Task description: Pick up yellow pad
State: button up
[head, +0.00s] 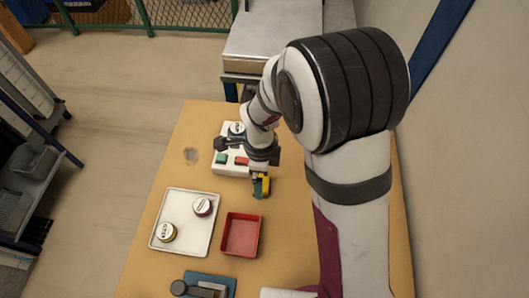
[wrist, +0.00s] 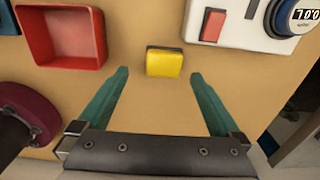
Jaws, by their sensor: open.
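The yellow pad (wrist: 164,62) is a small square block lying on the tan tabletop in the wrist view. My gripper (wrist: 160,78) is open, with its two teal fingers apart. The pad shows between and just beyond the fingertips, with clear gaps on both sides, and nothing is held. In the head view the yellow pad (head: 266,184) shows right by my gripper (head: 260,185), partly hidden by it. I cannot tell the exact height of the fingers above the table.
A red tray (head: 241,254) lies near the pad, with a white tray (head: 160,240) holding two round meters to its left. A white meter box (head: 228,168) with green and red buttons stands just behind my gripper. A blue item (head: 222,280) lies at the front.

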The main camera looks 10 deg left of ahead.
aim_at(266, 181)
jog(key=f, duration=0.5)
jog(key=shift+w+f, duration=0.3)
jog(key=c, duration=1.3)
